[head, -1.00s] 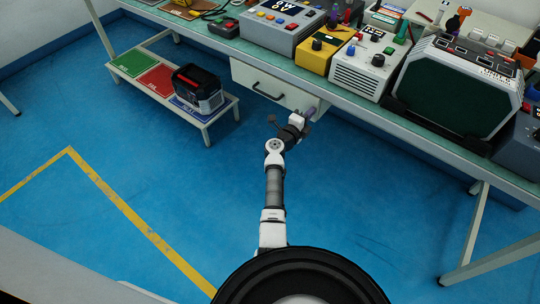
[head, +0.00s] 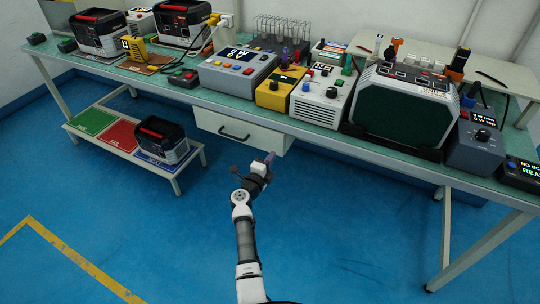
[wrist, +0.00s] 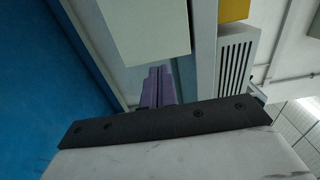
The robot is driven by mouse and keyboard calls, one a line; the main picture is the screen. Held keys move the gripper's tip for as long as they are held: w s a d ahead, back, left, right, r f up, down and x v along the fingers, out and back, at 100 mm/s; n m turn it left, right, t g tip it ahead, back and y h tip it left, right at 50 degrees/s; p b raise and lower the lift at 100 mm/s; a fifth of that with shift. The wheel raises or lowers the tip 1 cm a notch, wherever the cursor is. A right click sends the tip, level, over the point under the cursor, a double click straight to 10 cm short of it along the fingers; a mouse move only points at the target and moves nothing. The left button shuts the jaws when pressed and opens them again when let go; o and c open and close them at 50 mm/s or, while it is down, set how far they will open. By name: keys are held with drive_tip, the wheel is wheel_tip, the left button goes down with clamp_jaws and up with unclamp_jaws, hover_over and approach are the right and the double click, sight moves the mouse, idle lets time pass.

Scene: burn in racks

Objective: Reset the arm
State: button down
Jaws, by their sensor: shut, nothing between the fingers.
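My gripper (head: 268,160) is in the head view, at the end of my raised arm, over the blue floor in front of the workbench's drawer. In the wrist view my gripper's purple fingers (wrist: 158,86) are together with nothing between them. The arm is bent, with its white and grey links reaching up from the bottom of the head view. The white drawer (head: 212,124) under the bench looks shut, and the fingertips appear close to its right end in the head view; whether they touch it I cannot tell.
The workbench (head: 180,85) holds several instruments, including a yellow box (head: 272,98) and a large green-faced unit (head: 400,109). A low shelf (head: 120,149) with green, red and blue panels carries a black battery-like unit (head: 163,140). The floor (head: 130,225) in front is clear.

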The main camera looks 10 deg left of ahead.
drive_tip(key=v, duration=0.8)
drive_tip(key=shift+s, duration=0.2)
